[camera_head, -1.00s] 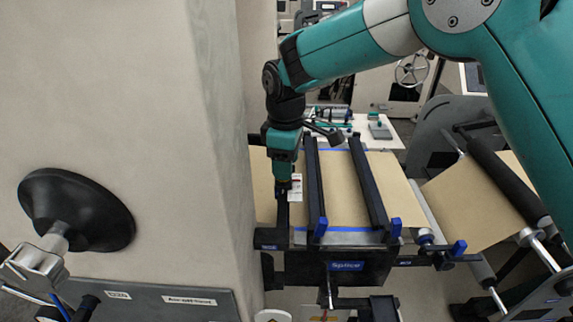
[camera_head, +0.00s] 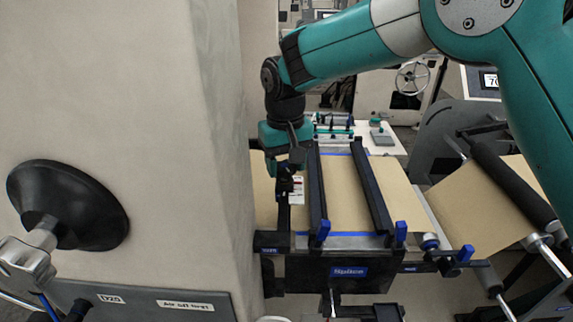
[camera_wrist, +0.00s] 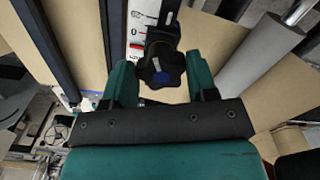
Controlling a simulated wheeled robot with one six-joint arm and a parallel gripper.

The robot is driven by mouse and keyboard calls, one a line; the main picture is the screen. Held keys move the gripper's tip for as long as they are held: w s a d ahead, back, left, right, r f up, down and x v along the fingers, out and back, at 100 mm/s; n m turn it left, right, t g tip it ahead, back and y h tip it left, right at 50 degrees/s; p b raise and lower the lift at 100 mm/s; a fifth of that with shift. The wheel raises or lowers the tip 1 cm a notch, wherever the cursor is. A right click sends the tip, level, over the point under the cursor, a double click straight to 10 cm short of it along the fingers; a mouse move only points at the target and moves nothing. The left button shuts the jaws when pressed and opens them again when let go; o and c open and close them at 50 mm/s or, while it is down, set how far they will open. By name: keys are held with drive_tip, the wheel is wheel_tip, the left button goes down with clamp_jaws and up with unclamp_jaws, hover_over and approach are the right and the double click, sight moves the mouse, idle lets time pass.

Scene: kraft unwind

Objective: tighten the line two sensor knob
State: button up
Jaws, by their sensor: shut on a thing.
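In the wrist view a dark lobed knob (camera_wrist: 161,68) with a blue spot at its centre sits between the two teal fingers of my gripper (camera_wrist: 155,85). The gripper is shut on it. The knob belongs to a black clamp beside a white scale strip (camera_wrist: 138,30) with a red mark and a 0. In the head view my gripper (camera_head: 284,168) points down at the left side of the splice table, next to the white label (camera_head: 297,190). The fingertips and the knob are mostly hidden there by the wrist.
Two black bars (camera_head: 371,185) with blue ends cross the brown kraft web (camera_head: 344,195). A beige wall (camera_head: 180,130) stands close on the left, with a black cone (camera_head: 70,205) in front. A roller (camera_head: 505,180) is on the right.

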sight(285, 167)
drive_tip(key=m, duration=0.4)
drive_tip(key=shift+a+r+m, duration=0.2)
drive_tip(key=shift+r+m, duration=0.1)
drive_tip(key=shift+m, duration=0.1)
idle(0.4)
drive_tip(key=o, duration=0.8)
drive_tip(key=shift+o, duration=0.6)
drive_tip(key=shift+f, duration=0.15)
wheel_tip(285, 167, up, 17)
drive_tip(key=b, duration=0.3)
drive_tip(key=shift+r+b, duration=0.2)
drive_tip(key=shift+b, duration=0.2)
drive_tip(key=shift+d, duration=0.1)
